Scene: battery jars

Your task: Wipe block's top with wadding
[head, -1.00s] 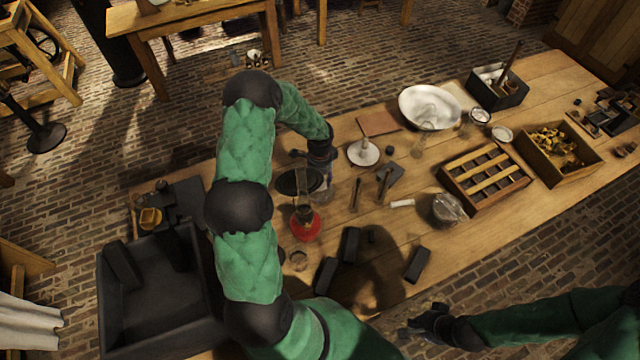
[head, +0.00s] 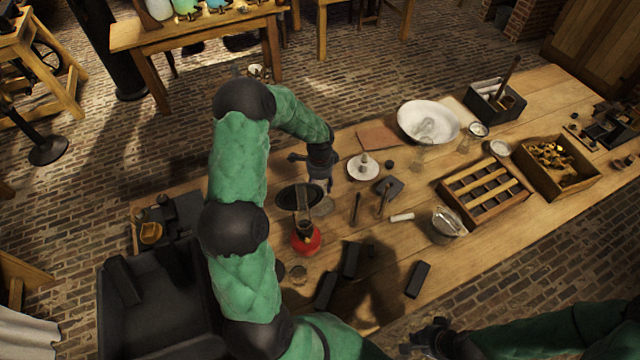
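Several dark blocks lie on the wooden table: one (head: 350,260) and another (head: 325,290) near the red-based burner, one (head: 417,280) further right, and a flatter dark grey block (head: 395,184) behind. I cannot tell which is the task's block. No wadding can be made out for certain; a small grey flat piece (head: 323,207) lies below my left gripper, and a white roll (head: 401,217) lies right of it. My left gripper (head: 311,171) hangs above the table beside a dark oval dish, fingers apart, with nothing visible between them. My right gripper (head: 420,335) is open and empty off the table's front edge.
The burner (head: 305,241) and a white-based stand (head: 363,167) are close to my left gripper. A white bowl (head: 402,124), slatted wooden rack (head: 455,200) and wooden crate (head: 590,185) stand to the right. A dark basin (head: 105,315) is at left.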

